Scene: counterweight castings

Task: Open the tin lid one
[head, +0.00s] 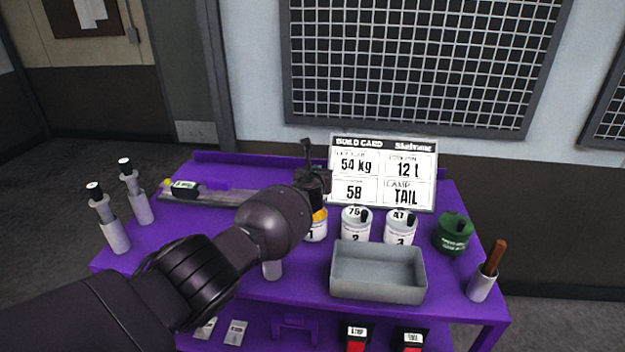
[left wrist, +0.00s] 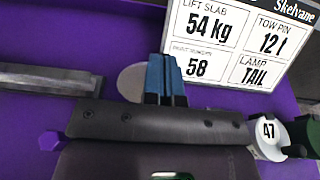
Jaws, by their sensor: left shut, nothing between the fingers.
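Tin one (head: 316,232), white with the number 1 and a yellow-orange upper part, stands on the purple table, its top mostly hidden by my left gripper. Whether its lid is on cannot be told. My left gripper (head: 307,150) is above and behind tin one, shut and empty; its blue fingers (left wrist: 166,80) are together in the left wrist view. A round grey disc (left wrist: 131,83) shows beside and partly behind the fingers; I cannot tell if it is a lid. My right gripper is out of view.
Tins two (head: 355,225) and three (head: 400,230) stand to the right, labelled on top. A grey tray (head: 378,291) is in front, a green tin (head: 453,235) and brush holder (head: 481,286) at right. A sign (head: 383,172) stands behind.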

